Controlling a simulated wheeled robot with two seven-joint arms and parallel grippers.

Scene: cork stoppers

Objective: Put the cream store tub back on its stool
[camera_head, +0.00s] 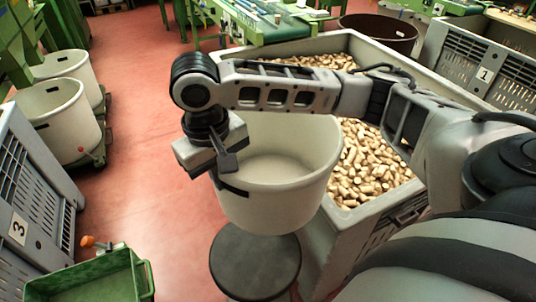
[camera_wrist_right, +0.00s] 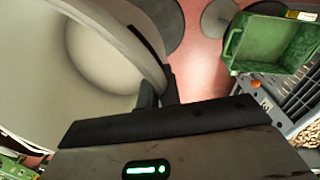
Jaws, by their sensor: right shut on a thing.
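The cream tub (camera_head: 277,205) is upright and looks empty, in the middle of the head view. My right gripper (camera_head: 228,165) is shut on its near left rim. In the wrist view the tub (camera_wrist_right: 45,65) fills the left side, and the fingers (camera_wrist_right: 158,92) pinch its rim. A round dark-topped stool (camera_head: 255,265) stands below the tub in the head view. The tub's base covers the far part of the stool top; whether they touch I cannot tell. My left gripper is not in view.
A large grey crate of corks (camera_head: 375,165) stands right beside the tub. A green tray (camera_head: 105,280) and a grey crate marked 3 (camera_head: 30,170) are at the left. Two more cream tubs (camera_head: 60,125) stand at far left. The red floor between is clear.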

